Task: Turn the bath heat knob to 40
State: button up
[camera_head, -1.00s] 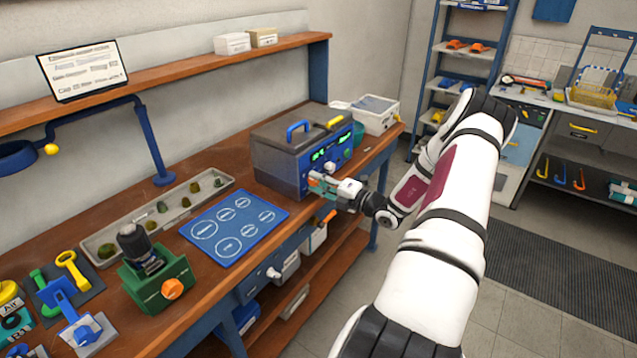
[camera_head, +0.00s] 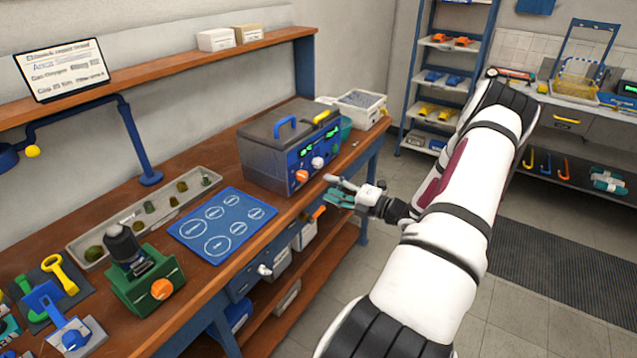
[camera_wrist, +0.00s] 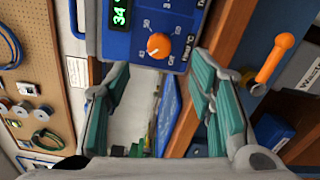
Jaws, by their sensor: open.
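The bath is a grey box (camera_head: 262,160) with a blue front panel and a blue lid handle, standing on the workbench. Its orange knob (camera_head: 301,176) sits low on the panel; in the wrist view the orange knob (camera_wrist: 158,45) is inside a printed dial with small numbers and "Off". I cannot tell exactly where its pointer stands. A green display (camera_wrist: 120,14) beside it seems to read 34. My gripper (camera_head: 335,188) is open and empty, in front of the panel and apart from the knob. Its green-padded fingers (camera_wrist: 152,92) show in the wrist view below the knob.
A blue mat (camera_head: 222,226) lies left of the bath. A white bin (camera_head: 362,108) stands behind it. An orange handle (camera_head: 318,212) sticks out below the bench edge.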

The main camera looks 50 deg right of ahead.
jog(key=shift+s+d, duration=0.1)
jog(key=shift+s, duration=1.35)
jog(key=shift+w, duration=0.1)
